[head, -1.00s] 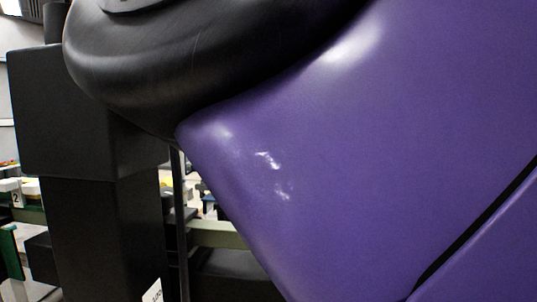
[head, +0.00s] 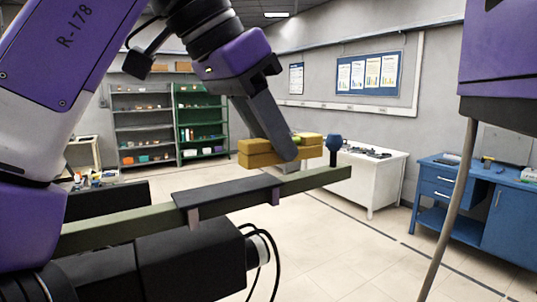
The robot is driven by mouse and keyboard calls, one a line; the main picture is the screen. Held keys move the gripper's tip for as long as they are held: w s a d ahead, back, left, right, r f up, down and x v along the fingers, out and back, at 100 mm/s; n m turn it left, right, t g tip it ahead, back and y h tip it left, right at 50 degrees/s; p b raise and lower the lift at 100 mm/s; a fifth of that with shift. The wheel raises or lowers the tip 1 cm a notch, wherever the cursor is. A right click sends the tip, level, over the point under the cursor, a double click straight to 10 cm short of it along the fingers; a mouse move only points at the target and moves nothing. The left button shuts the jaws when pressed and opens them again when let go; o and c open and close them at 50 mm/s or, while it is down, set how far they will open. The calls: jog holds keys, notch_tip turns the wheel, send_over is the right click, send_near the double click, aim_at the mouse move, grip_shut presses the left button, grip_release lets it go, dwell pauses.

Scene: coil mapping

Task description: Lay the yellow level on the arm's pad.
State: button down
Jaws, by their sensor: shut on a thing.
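The yellow level (head: 258,152) is a mustard-yellow block with a small green part on top, in the head view right of centre. My gripper (head: 286,152) is shut on it; a grey finger crosses its near face and hides part of it. The arm is a long olive beam (head: 125,229) running from lower left to right. Its pad (head: 228,192) is a flat black plate on top of the beam, bare. The level is above and to the right of the pad, over or behind the beam's right part; its depth and any contact with the beam cannot be told.
A dark blue knob (head: 334,145) stands up near the beam's right end. Black cables (head: 268,250) hang below the beam. A grey slanted pole (head: 449,205) is at right. Behind are a white table (head: 371,182), a blue workbench (head: 503,213) and shelves (head: 144,125). Open floor lies between.

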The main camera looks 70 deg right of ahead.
aim_at(262, 140)
jog(key=shift+f, duration=1.3)
jog(key=shift+f, duration=0.15)
jog(key=c, duration=1.2)
grip_release()
jog(key=shift+o, duration=0.2)
jog(key=shift+r, duration=0.25)
jog(key=v, duration=0.7)
jog(key=shift+w+a+r+b, duration=0.15)
jog(key=shift+b, duration=0.15)
